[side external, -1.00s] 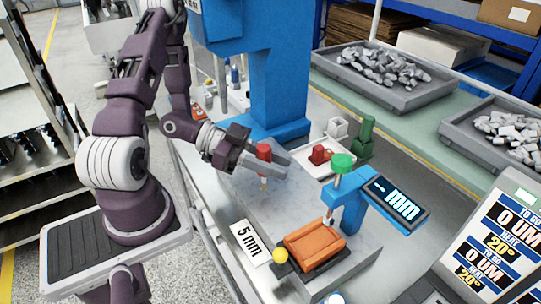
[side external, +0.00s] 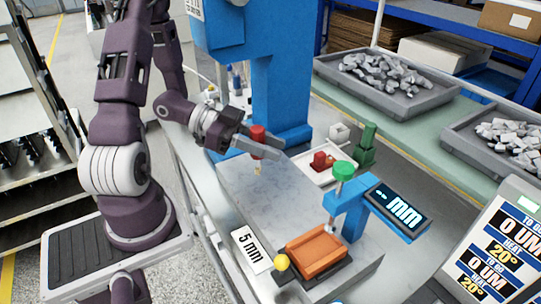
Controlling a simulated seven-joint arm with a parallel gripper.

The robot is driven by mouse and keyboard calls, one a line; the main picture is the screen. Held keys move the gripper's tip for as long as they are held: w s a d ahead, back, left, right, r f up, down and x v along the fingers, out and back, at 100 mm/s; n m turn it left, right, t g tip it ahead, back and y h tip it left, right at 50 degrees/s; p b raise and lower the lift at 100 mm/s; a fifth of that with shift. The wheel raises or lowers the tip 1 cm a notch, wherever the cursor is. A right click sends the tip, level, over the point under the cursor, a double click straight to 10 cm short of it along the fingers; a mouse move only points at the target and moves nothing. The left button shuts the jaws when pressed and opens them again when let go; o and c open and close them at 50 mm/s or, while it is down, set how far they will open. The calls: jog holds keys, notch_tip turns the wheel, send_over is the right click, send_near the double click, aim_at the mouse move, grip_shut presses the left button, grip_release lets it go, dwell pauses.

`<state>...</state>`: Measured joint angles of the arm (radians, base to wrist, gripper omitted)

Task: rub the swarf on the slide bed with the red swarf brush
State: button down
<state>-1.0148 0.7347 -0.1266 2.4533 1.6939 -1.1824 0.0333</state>
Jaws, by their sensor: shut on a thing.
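My gripper (side external: 257,148) is shut on the red swarf brush (side external: 258,134). The brush hangs roughly upright, its pale tip (side external: 258,168) pointing down near the far left part of the grey slab (side external: 285,202). I cannot tell whether the tip touches the slab. At the slab's near end is an orange tray-like piece (side external: 315,252) on a dark base, with a yellow knob (side external: 281,262) at its left. I cannot tell which part is the slide bed, and I cannot make out any swarf.
A blue column (side external: 280,90) stands just behind my gripper. A blue bracket (side external: 347,203) with a green knob (side external: 343,170) and display (side external: 398,208) rises beside the orange piece. A white tray (side external: 312,177) holds a red item. The slab's middle is clear.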

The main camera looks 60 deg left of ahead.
aim_at(258, 129)
jog(key=shift+r, duration=1.7)
